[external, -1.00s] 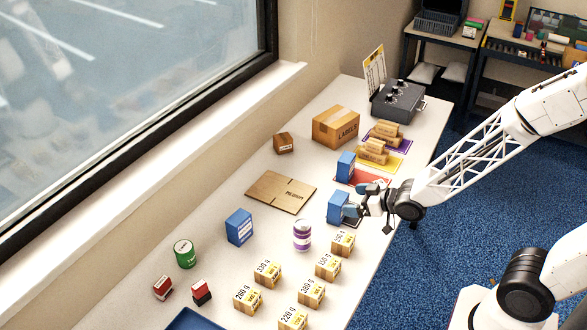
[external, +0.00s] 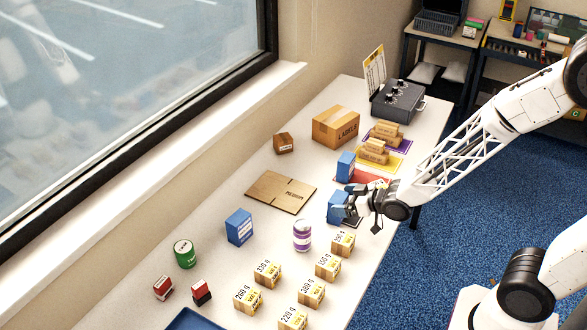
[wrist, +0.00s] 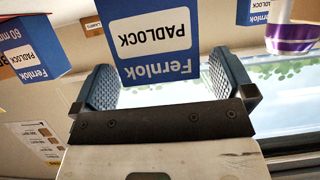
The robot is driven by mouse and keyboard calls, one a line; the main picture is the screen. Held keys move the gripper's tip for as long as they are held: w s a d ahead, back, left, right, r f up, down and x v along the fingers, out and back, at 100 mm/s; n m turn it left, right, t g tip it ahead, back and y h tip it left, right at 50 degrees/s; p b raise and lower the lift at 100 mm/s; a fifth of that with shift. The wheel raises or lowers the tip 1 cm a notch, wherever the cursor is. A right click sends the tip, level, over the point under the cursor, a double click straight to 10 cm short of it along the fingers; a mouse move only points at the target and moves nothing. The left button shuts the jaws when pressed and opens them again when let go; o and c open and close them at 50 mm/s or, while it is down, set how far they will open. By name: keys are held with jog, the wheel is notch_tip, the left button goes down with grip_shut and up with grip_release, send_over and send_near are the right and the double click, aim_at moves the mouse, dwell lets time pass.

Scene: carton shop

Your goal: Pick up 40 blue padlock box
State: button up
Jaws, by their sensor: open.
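Three blue padlock boxes stand on the table. The middle one (external: 336,207) has my gripper (external: 354,206) at its right side. In the wrist view this box (wrist: 156,40) reads "Fernlok PADLOCK" upside down, and its size is not readable. My gripper (wrist: 170,88) is open there, a finger on each side of the box's near end, not closed on it. A second blue box (external: 346,165) stands farther back; in the wrist view, the box (wrist: 35,50) at left reads "60 mm". A third blue box (external: 239,227) stands toward the window, its size unreadable.
A purple-and-white can (external: 302,236) and several weight-marked small cartons (external: 328,266) stand near the gripper's front side. A red mat (external: 373,181) lies behind it. A flat cardboard sheet (external: 281,192) lies toward the window, and a labels carton (external: 335,126) stands farther back.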

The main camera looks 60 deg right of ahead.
jog(key=shift+x, duration=1.15)
jog(key=c, duration=1)
